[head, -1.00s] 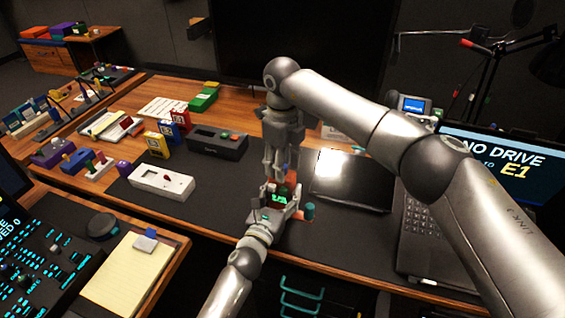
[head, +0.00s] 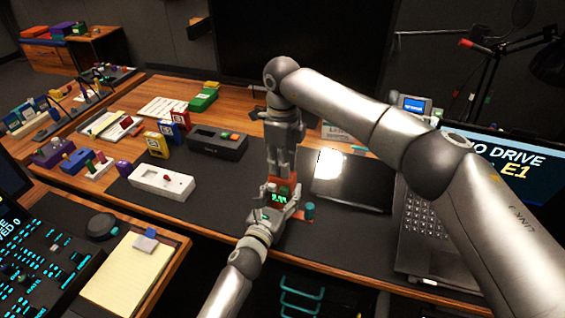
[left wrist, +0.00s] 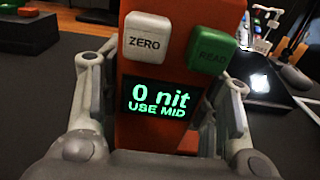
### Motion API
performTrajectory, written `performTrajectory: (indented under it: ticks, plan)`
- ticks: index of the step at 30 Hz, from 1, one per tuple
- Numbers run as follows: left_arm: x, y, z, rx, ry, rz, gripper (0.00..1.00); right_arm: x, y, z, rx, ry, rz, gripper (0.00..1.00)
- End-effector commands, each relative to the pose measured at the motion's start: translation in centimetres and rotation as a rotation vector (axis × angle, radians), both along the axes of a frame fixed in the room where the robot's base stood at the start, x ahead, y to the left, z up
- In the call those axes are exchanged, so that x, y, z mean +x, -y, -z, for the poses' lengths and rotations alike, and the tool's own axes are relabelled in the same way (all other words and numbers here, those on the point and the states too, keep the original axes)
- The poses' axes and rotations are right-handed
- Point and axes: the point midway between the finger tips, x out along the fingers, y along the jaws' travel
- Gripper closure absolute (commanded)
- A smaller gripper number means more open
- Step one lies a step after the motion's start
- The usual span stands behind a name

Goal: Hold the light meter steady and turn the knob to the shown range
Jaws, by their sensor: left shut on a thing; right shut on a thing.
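The light meter is an orange-red handheld box (head: 285,183) in the head view, near the front of the dark mat. My left gripper (head: 280,193) is shut on its sides. In the left wrist view, the meter's body (left wrist: 188,17) fills the middle, with a white ZERO button (left wrist: 145,38), a green READ button (left wrist: 212,50) and a screen (left wrist: 158,103) reading "0 nit USE MID". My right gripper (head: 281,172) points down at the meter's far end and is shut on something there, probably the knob. The knob itself is hidden, so its setting cannot be read.
A dark flat panel with a bright glare (head: 350,180) lies right of the meter, beside a laptop (head: 425,230). A white device (head: 162,182) and a dark box (head: 217,143) lie to the left. A teal-topped peg (head: 309,210) stands close by the left gripper.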

Motion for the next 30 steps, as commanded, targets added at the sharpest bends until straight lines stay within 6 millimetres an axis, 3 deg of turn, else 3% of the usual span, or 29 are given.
performTrajectory:
  ticks: [18,30]
  plan:
    - [-0.02,-0.03,0.06,0.0,-0.001,0.0,0.72,0.13,0.07,-0.11,0.0,0.003,-0.559,1.0]
    - [-0.03,-0.03,0.08,0.001,-0.002,0.0,0.72,0.13,0.09,-0.11,0.0,0.002,-0.781,1.0]
